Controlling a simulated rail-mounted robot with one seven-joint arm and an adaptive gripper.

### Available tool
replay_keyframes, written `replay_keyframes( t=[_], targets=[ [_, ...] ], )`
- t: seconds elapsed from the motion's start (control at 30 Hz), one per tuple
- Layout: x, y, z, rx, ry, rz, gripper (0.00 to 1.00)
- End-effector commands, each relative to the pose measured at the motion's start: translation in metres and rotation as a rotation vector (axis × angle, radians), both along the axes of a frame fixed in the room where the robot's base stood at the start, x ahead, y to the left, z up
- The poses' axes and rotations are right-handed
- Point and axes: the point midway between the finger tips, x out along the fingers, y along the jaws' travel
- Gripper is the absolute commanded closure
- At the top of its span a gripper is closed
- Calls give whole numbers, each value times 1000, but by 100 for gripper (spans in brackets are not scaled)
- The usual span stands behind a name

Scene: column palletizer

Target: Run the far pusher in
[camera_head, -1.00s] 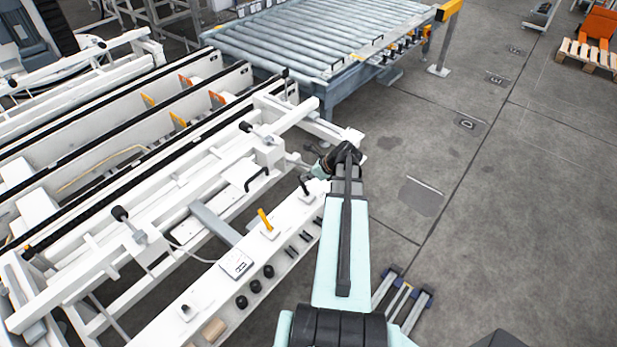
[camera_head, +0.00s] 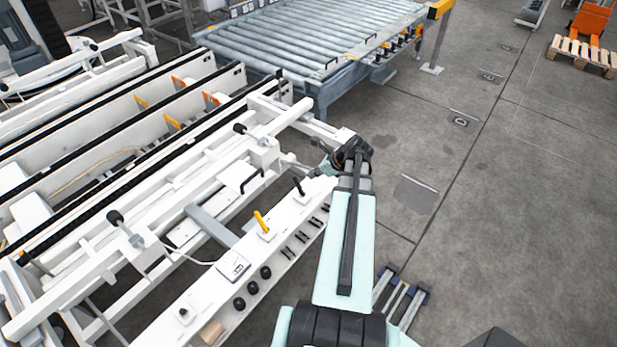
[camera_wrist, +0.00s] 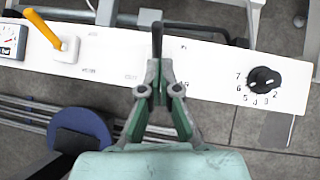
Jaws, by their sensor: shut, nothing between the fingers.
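A white control panel (camera_head: 245,250) runs along the machine's near side. It carries a black lever (camera_head: 299,186) near its far end, which also shows in the wrist view (camera_wrist: 157,38). Faint IN and OUT marks lie on either side of it there. My gripper (camera_wrist: 158,75) is shut and empty. Its fingertips overlap the lever's lower part in the wrist view, so I cannot tell whether they touch. In the head view my wrist hides most of the gripper. What looks like the far pusher is a white carriage (camera_head: 264,152) with a black-tipped rod.
A yellow lever (camera_head: 262,222), marked for auto and manual, and several black knobs sit on the panel. A numbered black dial (camera_wrist: 264,80) is to the gripper's right. A roller conveyor (camera_head: 300,40) stands beyond. Open floor (camera_head: 500,200) lies to the right.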

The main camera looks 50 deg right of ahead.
Motion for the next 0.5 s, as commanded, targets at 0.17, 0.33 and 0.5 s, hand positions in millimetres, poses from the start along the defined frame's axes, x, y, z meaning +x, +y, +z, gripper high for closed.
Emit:
replay_keyframes(
  t=[0.17, 0.33, 0.5],
  targets=[
    [-9, -4, 25, -3, -1, 0, 100],
    [-17, -8, 47, -2, 0, -1, 100],
    [-21, -11, 61, -1, 1, -1, 100]
  ],
)
